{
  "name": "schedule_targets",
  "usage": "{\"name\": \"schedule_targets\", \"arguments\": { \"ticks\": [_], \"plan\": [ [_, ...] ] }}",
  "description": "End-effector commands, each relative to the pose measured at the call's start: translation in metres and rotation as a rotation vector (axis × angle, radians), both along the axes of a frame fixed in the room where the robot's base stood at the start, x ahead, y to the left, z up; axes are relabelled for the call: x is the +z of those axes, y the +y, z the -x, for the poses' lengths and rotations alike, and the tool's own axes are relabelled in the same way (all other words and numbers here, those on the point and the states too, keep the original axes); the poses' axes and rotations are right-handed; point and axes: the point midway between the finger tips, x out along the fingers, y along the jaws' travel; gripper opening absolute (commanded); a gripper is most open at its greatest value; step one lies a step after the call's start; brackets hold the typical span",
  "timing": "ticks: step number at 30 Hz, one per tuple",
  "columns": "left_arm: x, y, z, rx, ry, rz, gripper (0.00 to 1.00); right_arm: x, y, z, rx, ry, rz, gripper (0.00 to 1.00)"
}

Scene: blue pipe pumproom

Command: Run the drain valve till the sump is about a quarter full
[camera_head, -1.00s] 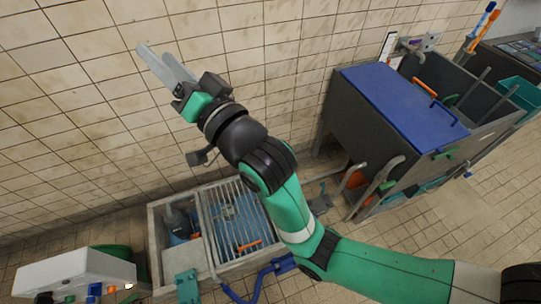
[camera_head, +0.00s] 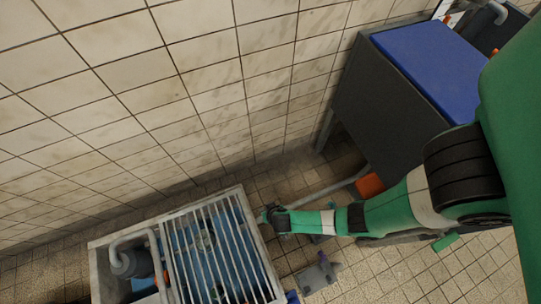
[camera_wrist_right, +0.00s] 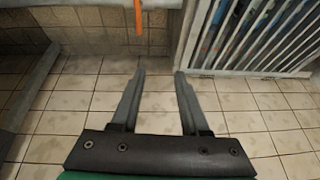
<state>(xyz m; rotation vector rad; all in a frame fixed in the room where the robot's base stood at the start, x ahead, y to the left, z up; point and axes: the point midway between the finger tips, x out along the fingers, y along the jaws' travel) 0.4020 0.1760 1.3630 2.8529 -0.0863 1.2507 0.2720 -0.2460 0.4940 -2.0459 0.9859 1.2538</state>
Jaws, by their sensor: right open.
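The sump is a concrete pit (camera_head: 97,262) at the lower left of the head view, with a pale bar grate (camera_head: 210,240) over its right part. Blue shows beneath the bars; I cannot tell the fill level. My right arm reaches down from the right to the grate's right edge. In the right wrist view my right gripper (camera_wrist_right: 158,75) is open and empty, pointing towards the wall's foot. The valve body is not clear. My left gripper is out of view.
A dark tank with a blue lid (camera_head: 430,62) stands at the upper right. A grey pipe (camera_head: 328,190) runs from it towards the sump, near an orange part (camera_head: 370,185). A grey fitting (camera_head: 318,274) is on the floor. A pump (camera_head: 130,262) sits in the pit's left part.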

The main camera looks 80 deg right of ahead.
Motion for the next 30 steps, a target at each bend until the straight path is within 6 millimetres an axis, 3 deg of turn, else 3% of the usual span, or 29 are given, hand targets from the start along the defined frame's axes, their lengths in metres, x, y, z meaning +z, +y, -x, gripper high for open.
{"name": "schedule_targets", "arguments": {
  "ticks": [1,3,6,14,24,30],
  "plan": [
    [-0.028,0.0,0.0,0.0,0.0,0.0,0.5,-0.038,-0.002,0.023,0.006,0.039,0.006,0.45],
    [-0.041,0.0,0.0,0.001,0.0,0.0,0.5,-0.057,-0.004,0.042,0.011,0.068,0.009,0.45],
    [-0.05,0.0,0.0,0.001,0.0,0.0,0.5,-0.071,-0.004,0.054,0.015,0.086,0.012,0.45],
    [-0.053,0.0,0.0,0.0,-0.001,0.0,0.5,-0.074,-0.005,0.051,0.016,0.084,0.011,0.45],
    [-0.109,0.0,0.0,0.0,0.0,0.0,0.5,-0.141,-0.025,0.036,0.012,0.082,0.011,0.45],
    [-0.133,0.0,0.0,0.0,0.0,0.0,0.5,-0.17,-0.036,0.027,0.014,0.082,0.011,0.45]
  ]
}}
